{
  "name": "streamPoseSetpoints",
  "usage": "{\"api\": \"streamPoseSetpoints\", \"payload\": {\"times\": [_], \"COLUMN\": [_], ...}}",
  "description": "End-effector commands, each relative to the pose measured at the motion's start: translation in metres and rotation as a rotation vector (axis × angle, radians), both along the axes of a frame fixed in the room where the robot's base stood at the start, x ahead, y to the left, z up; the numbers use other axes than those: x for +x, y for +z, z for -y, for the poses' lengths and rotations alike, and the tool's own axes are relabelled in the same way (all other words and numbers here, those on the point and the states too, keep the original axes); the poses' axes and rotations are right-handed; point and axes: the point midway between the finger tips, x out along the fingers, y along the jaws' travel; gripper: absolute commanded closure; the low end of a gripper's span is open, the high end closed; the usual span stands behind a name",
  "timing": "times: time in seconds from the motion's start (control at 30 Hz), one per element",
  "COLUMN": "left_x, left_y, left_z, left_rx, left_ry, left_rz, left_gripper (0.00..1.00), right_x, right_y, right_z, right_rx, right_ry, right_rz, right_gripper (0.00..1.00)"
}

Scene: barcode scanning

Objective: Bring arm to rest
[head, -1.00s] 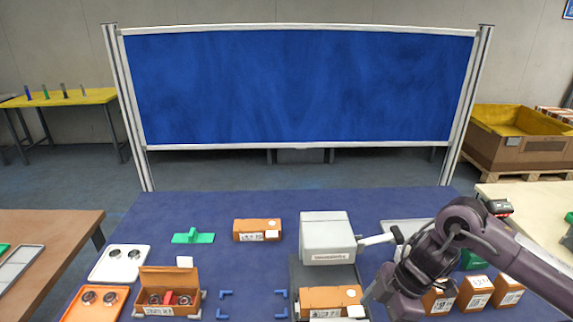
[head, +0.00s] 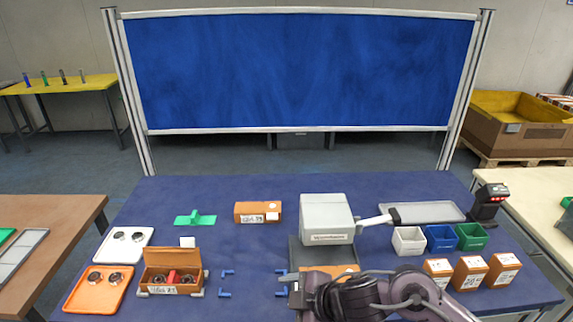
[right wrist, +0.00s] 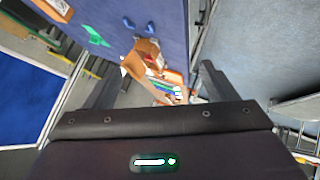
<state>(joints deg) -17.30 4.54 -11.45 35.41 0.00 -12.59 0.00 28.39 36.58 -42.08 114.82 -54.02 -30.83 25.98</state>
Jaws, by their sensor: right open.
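My right arm reaches in along the bottom edge of the head view. Its gripper (head: 294,290) points left, in front of the grey press-like machine (head: 327,219). In the right wrist view the two fingers of the right gripper (right wrist: 166,66) are spread apart, with nothing held between them. An orange-brown box (head: 342,268) on the machine's base is mostly hidden behind my arm. An open-lidded box (head: 172,258) with round parts sits to the left, apart from the gripper; it also shows in the wrist view (right wrist: 141,57). My left gripper is out of view.
Blue corner markers (head: 225,293) lie left of the gripper. White (head: 408,240), blue and green bins, small labelled boxes (head: 471,272) and a black scanner (head: 487,203) stand at the right. A white tray (head: 122,252) and orange tray (head: 98,288) lie at the left.

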Motion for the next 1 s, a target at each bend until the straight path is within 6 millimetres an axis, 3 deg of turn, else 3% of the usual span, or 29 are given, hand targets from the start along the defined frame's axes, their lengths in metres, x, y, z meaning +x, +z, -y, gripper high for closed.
{"api": "streamPoseSetpoints", "payload": {"times": [0.03, 0.1, 0.17, 0.27, 0.4, 0.6, 0.93, 1.0], "left_x": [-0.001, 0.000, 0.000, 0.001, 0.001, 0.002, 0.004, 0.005], "left_y": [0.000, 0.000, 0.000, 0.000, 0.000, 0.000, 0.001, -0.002], "left_z": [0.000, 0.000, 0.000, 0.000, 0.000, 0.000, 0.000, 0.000], "left_rx": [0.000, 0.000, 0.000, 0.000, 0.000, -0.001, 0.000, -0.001], "left_ry": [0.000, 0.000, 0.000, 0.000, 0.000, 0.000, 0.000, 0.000], "left_rz": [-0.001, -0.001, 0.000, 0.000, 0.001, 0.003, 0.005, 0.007], "left_gripper": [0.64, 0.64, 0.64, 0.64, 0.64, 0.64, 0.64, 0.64], "right_x": [-0.006, -0.004, -0.003, -0.007, -0.026, -0.068, -0.147, -0.141], "right_y": [0.006, 0.016, 0.022, 0.021, 0.005, -0.022, -0.051, -0.072], "right_z": [-0.013, -0.014, -0.006, 0.024, 0.078, 0.136, 0.194, 0.193], "right_rx": [0.057, 0.111, 0.143, 0.169, 0.145, 0.085, -0.017, -0.025], "right_ry": [-0.067, -0.193, -0.315, -0.542, -0.826, -1.088, -1.362, -1.358], "right_rz": [0.013, 0.028, 0.022, -0.037, -0.171, -0.362, -0.642, -0.646], "right_gripper": [0.21, 0.21, 0.21, 0.21, 0.21, 0.21, 0.21, 0.21]}}
